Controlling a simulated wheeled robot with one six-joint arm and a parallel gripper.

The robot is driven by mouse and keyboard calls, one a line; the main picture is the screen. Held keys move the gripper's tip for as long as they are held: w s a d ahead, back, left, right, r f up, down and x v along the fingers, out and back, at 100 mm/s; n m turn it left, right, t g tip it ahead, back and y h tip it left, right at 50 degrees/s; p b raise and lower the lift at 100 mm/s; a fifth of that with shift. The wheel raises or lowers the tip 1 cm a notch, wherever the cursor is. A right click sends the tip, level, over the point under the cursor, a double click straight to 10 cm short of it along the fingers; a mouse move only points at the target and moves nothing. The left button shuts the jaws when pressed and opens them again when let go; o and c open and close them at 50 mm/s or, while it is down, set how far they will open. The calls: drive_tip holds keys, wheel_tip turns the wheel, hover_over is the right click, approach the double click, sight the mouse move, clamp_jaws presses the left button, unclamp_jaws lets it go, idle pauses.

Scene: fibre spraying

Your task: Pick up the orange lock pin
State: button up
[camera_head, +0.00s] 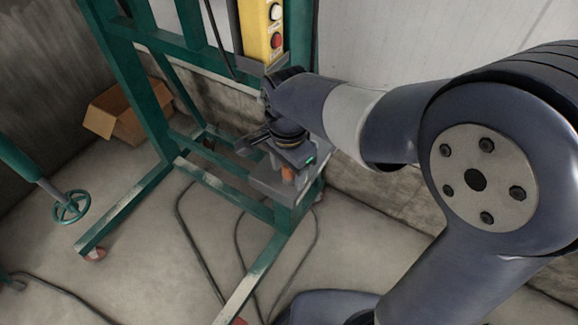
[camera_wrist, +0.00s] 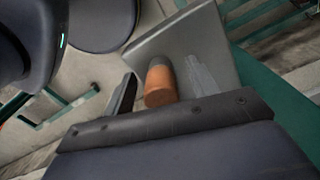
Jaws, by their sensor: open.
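The orange lock pin (camera_wrist: 160,84) is a short, rounded orange cylinder with a grey-brown upper end in the wrist view. It stands against a grey metal plate (camera_wrist: 205,38). In the head view a small orange part of the pin (camera_head: 288,174) shows just below my gripper (camera_head: 291,160), over the grey plate on the green frame. My gripper is open. One dark finger shows just left of the pin in the wrist view, with a gap between them. The other finger is not clearly visible, and the pin's lower end is hidden behind the gripper body.
A green steel frame (camera_head: 130,88) carries the plate and a yellow control box (camera_head: 262,30) with buttons. A cardboard box (camera_head: 128,112) lies behind it at left. A green handwheel (camera_head: 71,207) is at far left. Dark cables cross the concrete floor.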

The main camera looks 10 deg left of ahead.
drive_tip(key=shift+f, duration=0.45)
drive_tip(key=c, duration=1)
